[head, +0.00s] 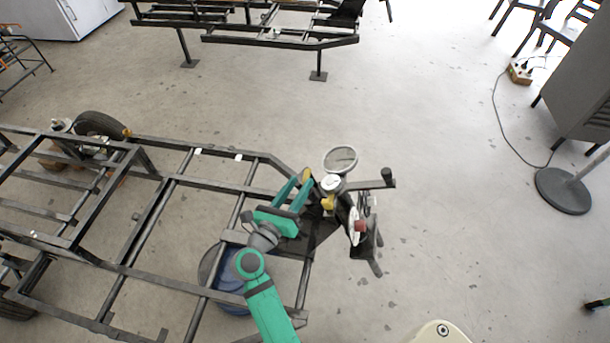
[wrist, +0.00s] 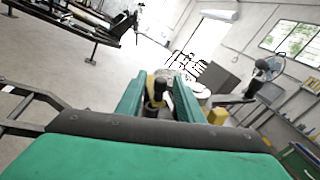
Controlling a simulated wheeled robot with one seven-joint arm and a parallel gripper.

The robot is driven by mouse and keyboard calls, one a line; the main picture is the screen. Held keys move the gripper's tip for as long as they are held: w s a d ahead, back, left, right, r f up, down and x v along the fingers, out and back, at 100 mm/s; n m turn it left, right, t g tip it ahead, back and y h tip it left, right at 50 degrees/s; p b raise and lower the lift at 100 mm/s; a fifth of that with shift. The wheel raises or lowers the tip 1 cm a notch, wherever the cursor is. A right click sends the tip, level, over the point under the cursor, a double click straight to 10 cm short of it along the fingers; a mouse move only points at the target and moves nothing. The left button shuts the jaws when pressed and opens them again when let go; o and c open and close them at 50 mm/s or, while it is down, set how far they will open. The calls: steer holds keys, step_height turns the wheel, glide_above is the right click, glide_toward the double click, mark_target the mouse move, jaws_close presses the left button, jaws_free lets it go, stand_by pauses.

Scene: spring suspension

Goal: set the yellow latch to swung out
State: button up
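My gripper (head: 299,178) has its teal fingers apart at the front end of the trailer frame. A small yellow part (head: 305,174) shows at the fingertips. In the wrist view a dark upright post with a yellowish part (wrist: 155,90) appears between the fingers; I cannot tell whether they touch it. Another yellow piece (head: 328,203) sits just right of the fingers, below a round metal cap, and a yellow block shows right of the right finger in the wrist view (wrist: 217,116). I cannot tell for certain which yellow part is the latch.
The dark trailer frame (head: 150,271) spreads to the left. A round grey disc (head: 340,159), a dark handle (head: 387,178) and a red knob (head: 360,226) crowd the coupling right of my gripper. A blue drum (head: 232,284) stands below.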

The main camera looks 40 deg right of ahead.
mark_target(305, 176)
steer(key=shift+x, duration=2.15)
jaws_close()
